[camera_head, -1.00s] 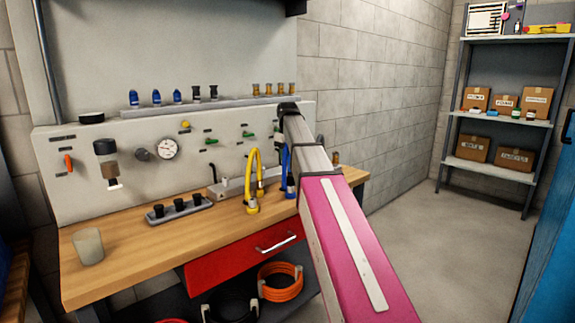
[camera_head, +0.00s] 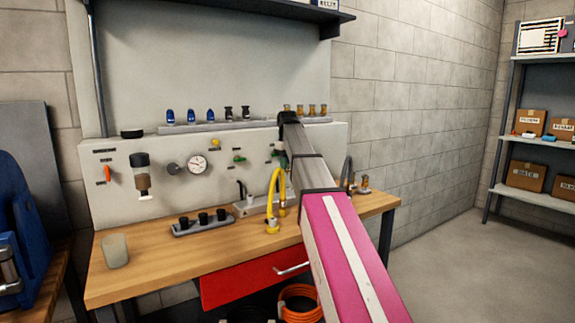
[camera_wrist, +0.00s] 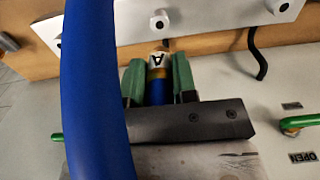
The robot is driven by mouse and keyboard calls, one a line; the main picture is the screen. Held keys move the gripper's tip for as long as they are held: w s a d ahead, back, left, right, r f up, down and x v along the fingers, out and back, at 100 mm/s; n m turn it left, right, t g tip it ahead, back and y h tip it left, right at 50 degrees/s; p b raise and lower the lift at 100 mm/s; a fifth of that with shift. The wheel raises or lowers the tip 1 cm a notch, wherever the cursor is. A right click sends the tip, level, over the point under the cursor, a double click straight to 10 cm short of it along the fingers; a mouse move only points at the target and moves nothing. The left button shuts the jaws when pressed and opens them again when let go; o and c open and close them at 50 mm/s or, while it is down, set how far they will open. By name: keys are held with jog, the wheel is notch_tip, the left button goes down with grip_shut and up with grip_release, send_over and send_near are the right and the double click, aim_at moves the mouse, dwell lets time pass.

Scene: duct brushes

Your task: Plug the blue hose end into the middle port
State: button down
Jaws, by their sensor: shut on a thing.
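The blue hose (camera_wrist: 95,100) arcs large and close through the left of the wrist view. Its end (camera_wrist: 158,62), a brass-coloured piece with a letter A above a blue part, sits between the green fingers of my gripper (camera_wrist: 157,78). My gripper is shut on this end. A pale metal block with round ports (camera_wrist: 160,22) lies just beyond the fingertips; the end's tip appears apart from it, but the gap is hard to judge. The grey block on the bench (camera_head: 246,208) is partly hidden by my arm in the head view, as are my gripper and the blue hose.
A yellow hose (camera_head: 273,200) stands at the block. The panel behind carries a gauge (camera_head: 197,163) and green handles (camera_head: 239,160). A dark hose (camera_head: 347,172) is at right.

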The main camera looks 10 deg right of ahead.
aim_at(288, 172)
jog(key=shift+f, duration=2.85)
jog(key=shift+f, duration=0.45)
jog(key=c, duration=0.8)
grip_release()
